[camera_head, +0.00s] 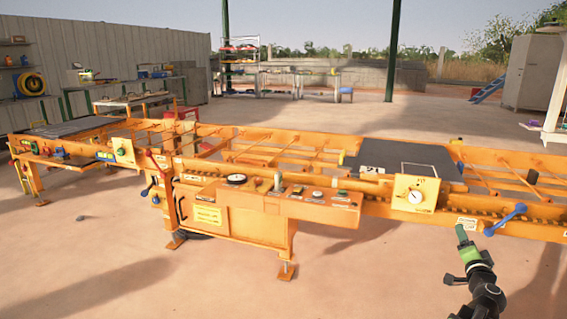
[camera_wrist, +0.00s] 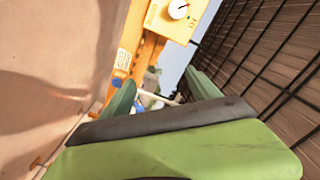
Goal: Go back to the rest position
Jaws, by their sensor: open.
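My gripper (camera_head: 461,236) is at the lower right of the head view, in front of the orange block press (camera_head: 262,221). Its green fingertips point up toward the machine's front rail. In the wrist view the two green fingers of my gripper (camera_wrist: 161,92) stand apart with nothing held between them. The gripper appears just left of the blue-handled lever (camera_head: 507,219) in the head view. I cannot tell how far it is from the rail.
A yellow box with a round dial (camera_head: 415,197) sits on the press; the dial also shows in the wrist view (camera_wrist: 178,9). A dark plate (camera_head: 405,155) lies on top. A red lever (camera_head: 159,166) stands farther left. The concrete floor in front (camera_head: 370,285) is clear.

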